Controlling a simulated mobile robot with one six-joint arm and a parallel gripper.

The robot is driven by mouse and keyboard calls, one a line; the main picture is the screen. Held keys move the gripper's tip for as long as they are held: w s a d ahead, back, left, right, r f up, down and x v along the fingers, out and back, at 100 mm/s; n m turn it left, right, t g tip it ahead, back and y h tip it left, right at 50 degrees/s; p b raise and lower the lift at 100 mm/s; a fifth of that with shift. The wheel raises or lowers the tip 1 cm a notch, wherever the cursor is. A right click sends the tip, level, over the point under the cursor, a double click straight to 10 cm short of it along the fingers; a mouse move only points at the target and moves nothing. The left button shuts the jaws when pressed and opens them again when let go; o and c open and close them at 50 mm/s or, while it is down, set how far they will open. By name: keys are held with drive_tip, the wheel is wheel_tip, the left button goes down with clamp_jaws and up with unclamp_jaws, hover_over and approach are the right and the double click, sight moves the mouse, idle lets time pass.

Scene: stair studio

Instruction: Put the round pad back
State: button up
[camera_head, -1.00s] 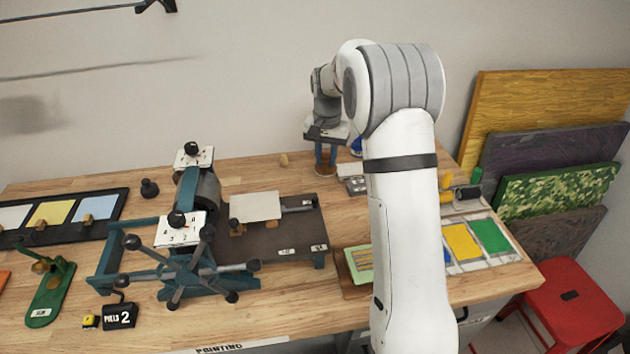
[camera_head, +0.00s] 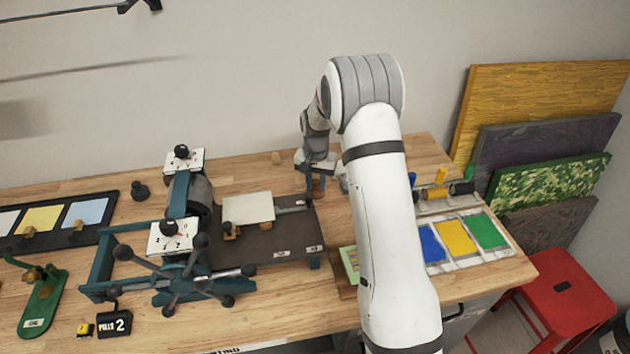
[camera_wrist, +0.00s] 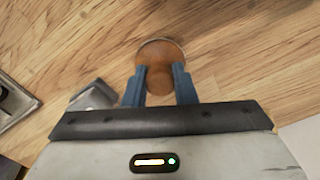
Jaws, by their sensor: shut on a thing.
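A round brown pad (camera_wrist: 160,50) is between the two blue fingers of my gripper (camera_wrist: 159,68) in the wrist view, and the gripper is shut on it. Its round top shows beyond the fingertips; the part between the fingers is partly hidden. In the head view my gripper (camera_head: 317,183) is low over the back of the table, just behind the right end of the press bed. The pad (camera_head: 318,193) shows there as a small brown patch. I cannot tell whether it touches the wood.
The press (camera_head: 190,235) with its spoked wheel stands to the left. A grey object (camera_wrist: 95,95) lies left of my gripper in the wrist view. Blue, yellow and green ink slabs (camera_head: 455,238) and rollers (camera_head: 437,192) are at right.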

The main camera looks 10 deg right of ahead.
sight(316, 182)
drive_tip(key=shift+r, duration=0.1)
drive_tip(key=shift+f, duration=0.2)
drive_tip(key=o, duration=0.9)
wheel_tip(316, 182, up, 12)
drive_tip(key=b, duration=0.2)
drive_tip(key=s+r+n+t, duration=0.1)
drive_tip(key=s+r, duration=0.4)
drive_tip(key=s, duration=0.3)
drive_tip(key=s+r+n, duration=0.1)
drive_tip(key=s+r, duration=0.4)
drive_tip(key=s, duration=0.2)
drive_tip(key=s+n, duration=0.1)
drive_tip(key=s, duration=0.5)
drive_tip(key=s+f+n+t, duration=0.1)
drive_tip(key=s, duration=0.6)
drive_tip(key=s+n+t, duration=0.1)
drive_tip(key=s, duration=0.6)
drive_tip(key=shift+a+f, duration=0.1)
drive_tip(key=shift+f, duration=0.05)
